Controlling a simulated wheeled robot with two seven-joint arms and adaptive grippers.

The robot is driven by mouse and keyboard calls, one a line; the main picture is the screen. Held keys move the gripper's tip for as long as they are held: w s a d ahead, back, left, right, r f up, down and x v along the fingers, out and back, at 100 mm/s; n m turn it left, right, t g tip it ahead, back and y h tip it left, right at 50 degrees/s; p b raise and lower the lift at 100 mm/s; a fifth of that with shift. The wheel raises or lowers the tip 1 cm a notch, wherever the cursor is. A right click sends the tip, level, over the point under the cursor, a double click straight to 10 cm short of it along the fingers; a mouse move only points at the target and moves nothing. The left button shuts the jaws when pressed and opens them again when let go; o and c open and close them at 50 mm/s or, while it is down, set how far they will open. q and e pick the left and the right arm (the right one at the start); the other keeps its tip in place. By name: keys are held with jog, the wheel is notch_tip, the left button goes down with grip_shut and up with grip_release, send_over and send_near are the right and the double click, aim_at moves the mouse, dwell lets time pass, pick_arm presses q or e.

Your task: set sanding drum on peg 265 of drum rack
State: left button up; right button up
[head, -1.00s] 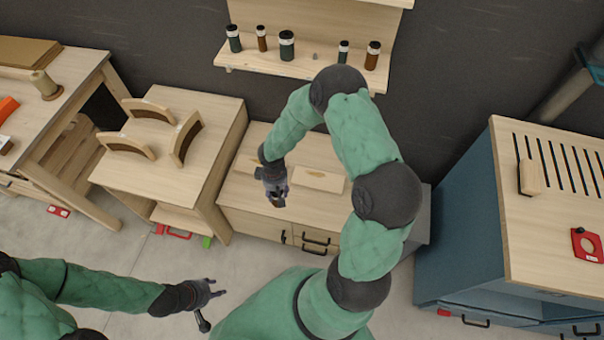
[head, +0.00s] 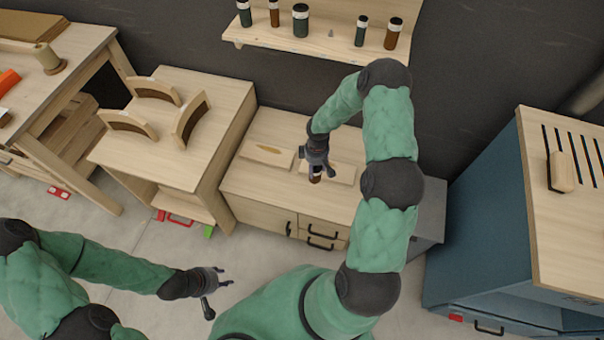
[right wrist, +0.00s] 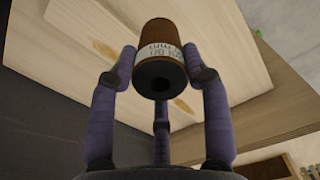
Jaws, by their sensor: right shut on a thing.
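My right gripper (head: 316,164) is above the low drawer cabinet, shut on a brown sanding drum (right wrist: 163,35). In the right wrist view the drum has a white printed band and a dark hole in the end facing the camera, with fingers around it. In the head view the held drum (head: 315,177) is small and partly covered by the fingers. The wooden wall rack (head: 312,46) at the top holds several upright green and brown drums with white bands. Its peg numbers cannot be read. My left gripper (head: 218,292) is empty and open at the lower left.
The low drawer cabinet (head: 262,205) has flat pale blocks on top. A wooden stand (head: 205,91) at left carries curved wooden forms (head: 190,118). A blue cabinet (head: 485,230) with a slotted wooden top stands at right. Open floor lies between the furniture and me.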

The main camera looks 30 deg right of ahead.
jog(key=shift+w+a+f+b, duration=0.45)
jog(key=shift+w+f+b, duration=0.4)
jog(key=shift+f, duration=0.7)
jog(key=shift+w+a+f+b, duration=0.4)
jog(key=shift+w+f+b, duration=0.4)
jog(key=shift+f, duration=0.8)
jog(key=shift+w+a+f+b, duration=0.55)
jog(key=shift+w+f, duration=0.5)
jog(key=shift+f, duration=0.5)
jog(key=shift+d, duration=0.1)
jog(key=shift+f, duration=0.15)
jog(key=o, duration=1.3)
